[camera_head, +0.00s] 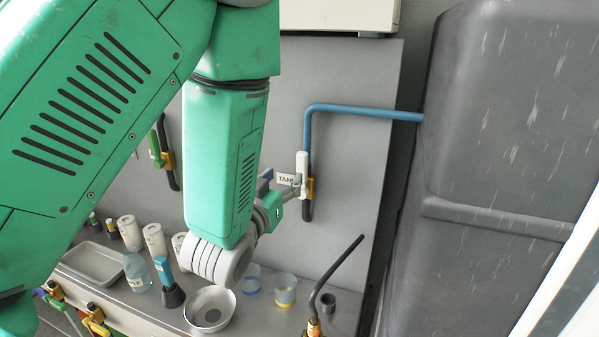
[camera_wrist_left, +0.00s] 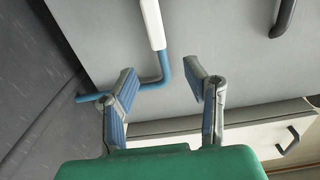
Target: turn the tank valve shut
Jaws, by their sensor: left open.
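The tank valve has a white handle (camera_head: 302,165) standing upright along the pipe and a brass-coloured body (camera_head: 310,188), beside a partly covered label beginning "TAN" (camera_head: 287,179). A blue pipe (camera_head: 365,110) runs from it to the grey tank (camera_head: 510,120). My left gripper (camera_head: 296,188) is close to the valve, at its left. In the left wrist view my left gripper (camera_wrist_left: 162,72) is open, with the blue pipe (camera_wrist_left: 164,72) showing between its fingers and the white handle (camera_wrist_left: 152,24) above. Contact cannot be told. My right gripper is not in view.
Below is a metal counter with a steel bowl (camera_head: 210,309), cups (camera_head: 285,288), a clear bottle (camera_head: 137,272) and a tray (camera_head: 93,262). A bent black tube (camera_head: 336,268) rises at the front. A green-handled valve (camera_head: 157,148) is left of my arm.

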